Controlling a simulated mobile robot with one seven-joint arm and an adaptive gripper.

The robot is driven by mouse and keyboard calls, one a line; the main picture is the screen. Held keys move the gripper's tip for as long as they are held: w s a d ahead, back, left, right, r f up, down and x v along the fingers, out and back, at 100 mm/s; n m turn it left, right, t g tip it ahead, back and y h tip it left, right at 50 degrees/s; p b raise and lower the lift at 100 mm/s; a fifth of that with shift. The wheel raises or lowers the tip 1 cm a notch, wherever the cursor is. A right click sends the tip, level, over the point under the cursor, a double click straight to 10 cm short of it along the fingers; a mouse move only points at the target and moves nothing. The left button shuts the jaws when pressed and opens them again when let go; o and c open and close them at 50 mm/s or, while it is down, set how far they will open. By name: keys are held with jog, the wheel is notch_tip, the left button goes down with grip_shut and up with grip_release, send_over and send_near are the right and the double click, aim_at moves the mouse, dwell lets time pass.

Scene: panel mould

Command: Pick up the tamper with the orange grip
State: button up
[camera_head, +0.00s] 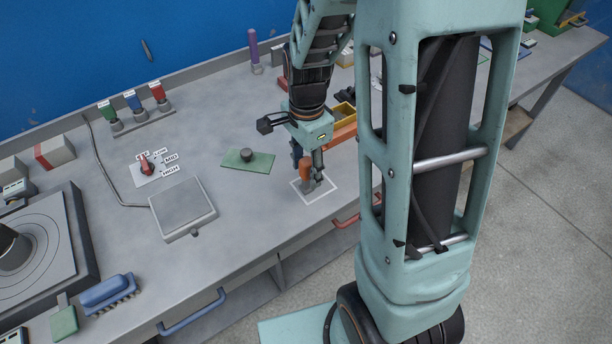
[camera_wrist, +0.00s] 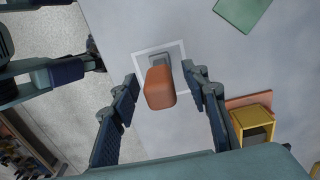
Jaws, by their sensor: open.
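The tamper with the orange grip (camera_head: 305,168) stands upright on the bench inside a white square outline (camera_head: 327,199). In the wrist view its orange grip (camera_wrist: 160,88) lies between the two fingers, with part of its grey base showing beyond it. My gripper (camera_head: 309,160) is over the tamper from above. In the wrist view the fingers of my gripper (camera_wrist: 163,88) are spread, one on each side of the grip, with a gap on both sides. Part of the tamper is hidden by my gripper in the head view.
A grey square plate (camera_head: 183,205) is further left. The bench's front edge is near.

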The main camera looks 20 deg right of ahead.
grip_shut()
jog(key=shift+r, duration=0.25)
